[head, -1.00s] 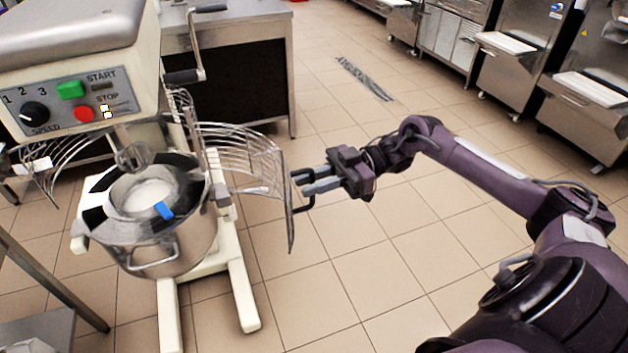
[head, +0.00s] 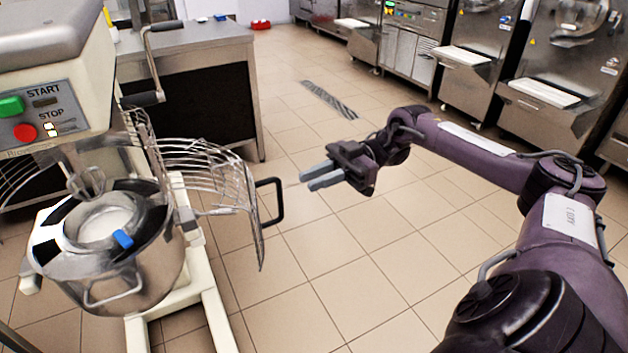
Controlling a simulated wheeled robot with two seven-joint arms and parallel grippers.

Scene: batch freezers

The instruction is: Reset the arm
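My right gripper (head: 317,176) is at the middle of the head view, with its two grey fingers pointing left. The fingers lie apart with a narrow gap between them, and nothing is held. Left of the fingertips is the black handle (head: 279,203) of the mixer's open wire guard (head: 212,176). A small gap of floor shows between fingertips and handle. The purple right arm reaches in from the lower right. My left gripper is not in view.
The mixer (head: 55,85) stands at the left, with a steel bowl (head: 130,285) holding white contents and a blue piece on its rim. A steel table (head: 195,45) is behind it. Freezers (head: 560,90) line the back right. The tiled floor between is clear.

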